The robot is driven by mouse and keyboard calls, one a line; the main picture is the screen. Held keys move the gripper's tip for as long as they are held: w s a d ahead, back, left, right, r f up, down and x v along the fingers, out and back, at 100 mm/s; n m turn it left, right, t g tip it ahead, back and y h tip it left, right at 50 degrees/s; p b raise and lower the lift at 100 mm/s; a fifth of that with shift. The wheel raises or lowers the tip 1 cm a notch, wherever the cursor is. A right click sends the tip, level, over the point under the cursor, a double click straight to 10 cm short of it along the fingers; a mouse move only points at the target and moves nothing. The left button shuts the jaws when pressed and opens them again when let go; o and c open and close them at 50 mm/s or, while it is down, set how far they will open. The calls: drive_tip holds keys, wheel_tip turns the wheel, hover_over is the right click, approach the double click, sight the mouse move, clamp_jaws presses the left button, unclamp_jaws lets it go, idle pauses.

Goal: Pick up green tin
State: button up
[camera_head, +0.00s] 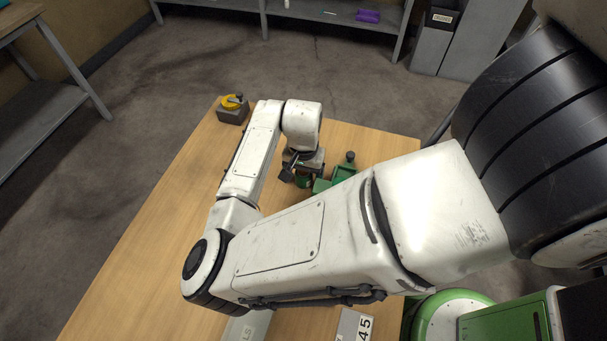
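My gripper (297,178) points down over the wooden table, at the end of my white arm. A small round green thing, perhaps the green tin (303,182), shows right at the gripper's fingers. I cannot tell whether the fingers touch it or are around it. Just right of it is a larger green object (342,173) with a tray-like top and a dark knob, partly hidden by my arm. The fingers are small and dark here, so their opening does not show.
A grey block with a yellow round top (232,103) stands at the table's far left corner. The wooden table (150,240) is clear on the left. A grey box (246,327) and a box marked 45 (355,325) are at the near edge. Shelving (330,14) stands behind.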

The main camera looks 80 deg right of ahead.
drive_tip(key=c, duration=1.1)
drive_tip(key=shift+r, duration=0.1)
drive_tip(key=shift+c, duration=0.2)
